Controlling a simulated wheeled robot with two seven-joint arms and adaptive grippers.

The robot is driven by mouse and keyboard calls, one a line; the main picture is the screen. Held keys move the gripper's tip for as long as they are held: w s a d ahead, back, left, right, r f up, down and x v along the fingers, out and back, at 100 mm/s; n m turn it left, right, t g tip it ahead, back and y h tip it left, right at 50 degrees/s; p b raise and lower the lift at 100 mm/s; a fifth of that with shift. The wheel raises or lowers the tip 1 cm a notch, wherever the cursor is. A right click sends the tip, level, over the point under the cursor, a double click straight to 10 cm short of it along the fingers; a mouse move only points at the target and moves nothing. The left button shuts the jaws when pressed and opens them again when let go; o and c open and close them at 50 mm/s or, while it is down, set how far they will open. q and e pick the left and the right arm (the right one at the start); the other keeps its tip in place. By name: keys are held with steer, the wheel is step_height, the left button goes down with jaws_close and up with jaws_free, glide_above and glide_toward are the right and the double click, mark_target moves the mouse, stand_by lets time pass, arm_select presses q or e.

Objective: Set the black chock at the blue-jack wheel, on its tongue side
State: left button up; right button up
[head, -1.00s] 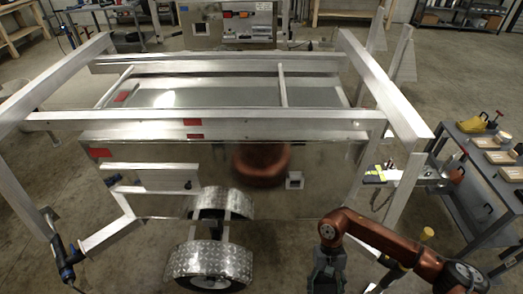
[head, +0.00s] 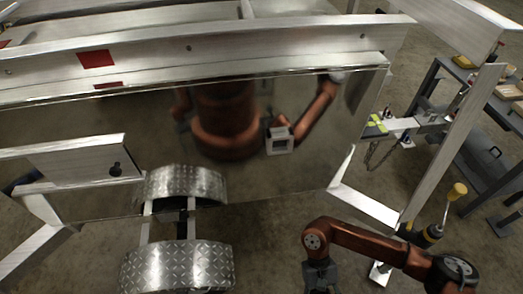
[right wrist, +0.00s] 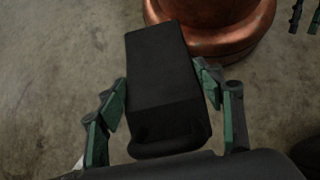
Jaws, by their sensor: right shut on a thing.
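The black chock (right wrist: 160,75) is a dark block between the green-and-black fingers of my right gripper (right wrist: 162,92), which is shut on it. In the head view my right gripper (head: 320,277) is low, right of the diamond-plate fender (head: 178,266), with floor between them. The chock is hard to make out there. The fender hides nearly all of the wheel. The trailer tongue (head: 402,124) extends to the right. A small bluish part (head: 20,182) at the far left edge may be the blue jack; most of it is hidden. My left gripper is not in view.
The trailer's polished side (head: 300,170) mirrors the fender and my body. A grey bench (head: 490,150) is farther right. Floor between fender and right gripper looks clear.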

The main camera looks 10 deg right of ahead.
steer(key=shift+g, duration=0.4)
step_height(320, 180, down, 7)
steer(key=b, duration=0.4)
steer(key=shift+r, duration=0.15)
steer(key=shift+f+b, duration=0.4)
steer(key=shift+b, duration=0.1)
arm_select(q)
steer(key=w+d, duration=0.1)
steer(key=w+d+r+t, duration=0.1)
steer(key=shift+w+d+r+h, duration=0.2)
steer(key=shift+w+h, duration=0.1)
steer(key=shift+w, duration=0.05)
arm_select(e)
steer(key=shift+r, duration=0.1)
